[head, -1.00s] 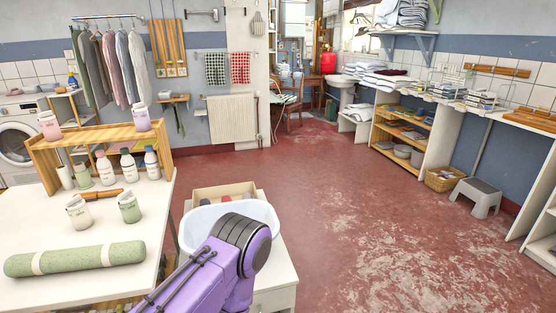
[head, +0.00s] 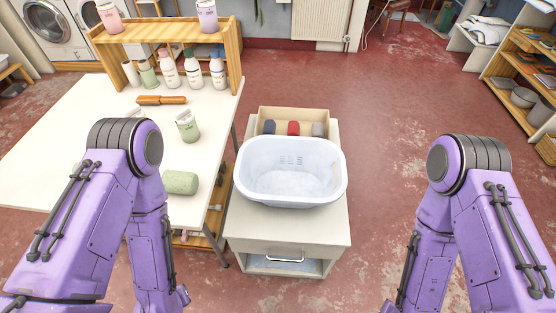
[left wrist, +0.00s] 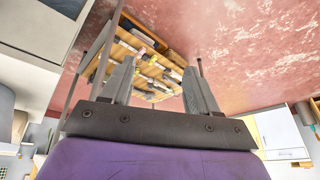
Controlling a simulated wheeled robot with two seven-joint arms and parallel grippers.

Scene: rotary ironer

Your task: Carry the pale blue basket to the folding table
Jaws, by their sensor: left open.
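The pale blue basket (head: 290,172) is an oval tub. It stands upright and looks empty on a small cream cabinet (head: 288,228) with a drawer, in the middle of the head view. In the head view both my arms reach down on either side of the cabinet, and neither gripper shows there. In the left wrist view my left gripper (left wrist: 156,85) is open, with its two grey fingers apart and nothing between them. The basket does not show clearly in that view. The right gripper is out of sight.
A white table (head: 60,165) on the left holds a green roll (head: 180,182), several bottles and a wooden rack (head: 160,40). A wooden box (head: 290,120) with small rolled items sits behind the basket. The red floor to the right is open.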

